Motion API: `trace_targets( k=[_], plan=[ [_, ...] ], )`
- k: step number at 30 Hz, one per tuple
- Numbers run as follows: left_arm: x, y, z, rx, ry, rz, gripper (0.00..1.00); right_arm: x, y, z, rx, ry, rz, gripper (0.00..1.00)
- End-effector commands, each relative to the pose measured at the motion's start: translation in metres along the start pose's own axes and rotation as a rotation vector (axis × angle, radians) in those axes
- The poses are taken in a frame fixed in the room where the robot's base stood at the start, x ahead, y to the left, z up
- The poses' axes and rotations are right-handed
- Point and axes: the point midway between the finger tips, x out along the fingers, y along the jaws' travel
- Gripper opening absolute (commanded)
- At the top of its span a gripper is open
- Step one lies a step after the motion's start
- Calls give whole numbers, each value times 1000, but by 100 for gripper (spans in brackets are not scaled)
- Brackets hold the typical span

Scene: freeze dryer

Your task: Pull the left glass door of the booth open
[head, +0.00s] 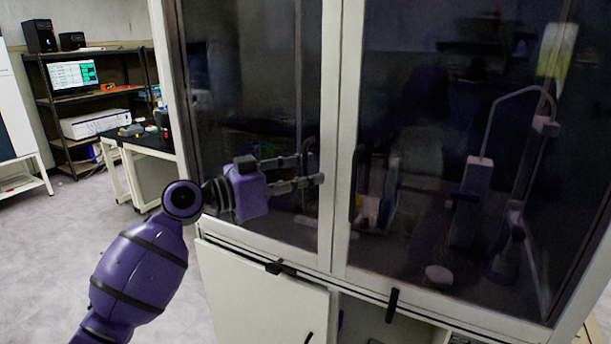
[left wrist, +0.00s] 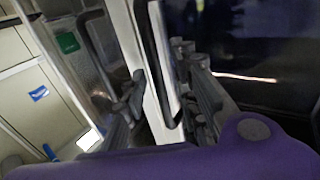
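The booth's left glass door (head: 252,80) is a dark pane in a white frame and looks shut, its edge against the right door's frame. My left gripper (head: 318,168) is in front of this door, its fingertips at the white frame strip by the door's right edge. In the left wrist view, the gripper (left wrist: 158,98) has its two fingers apart. A black bar handle (left wrist: 156,65) on a white frame strip shows between them. Whether the fingers touch the handle cannot be told. My right gripper is not in view.
The right glass door (head: 440,110) is shut, with lab equipment behind it. Below is a white cabinet (head: 262,295) with black handles. A shelf rack (head: 60,100) with a monitor and a black-topped bench (head: 150,140) stand at the left. The grey floor between is clear.

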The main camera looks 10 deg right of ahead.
Motion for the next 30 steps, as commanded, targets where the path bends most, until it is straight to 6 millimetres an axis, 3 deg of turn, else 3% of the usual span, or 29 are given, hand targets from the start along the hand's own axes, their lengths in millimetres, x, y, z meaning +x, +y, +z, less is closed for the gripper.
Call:
trace_targets(
  k=[5,12,30],
  plan=[
    [0,0,1,-1,-1,0,28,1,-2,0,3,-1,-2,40],
    [0,0,1,-1,0,0,0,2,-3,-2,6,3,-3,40],
    [-2,2,4,-1,-2,17,0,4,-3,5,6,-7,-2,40]
  ],
)
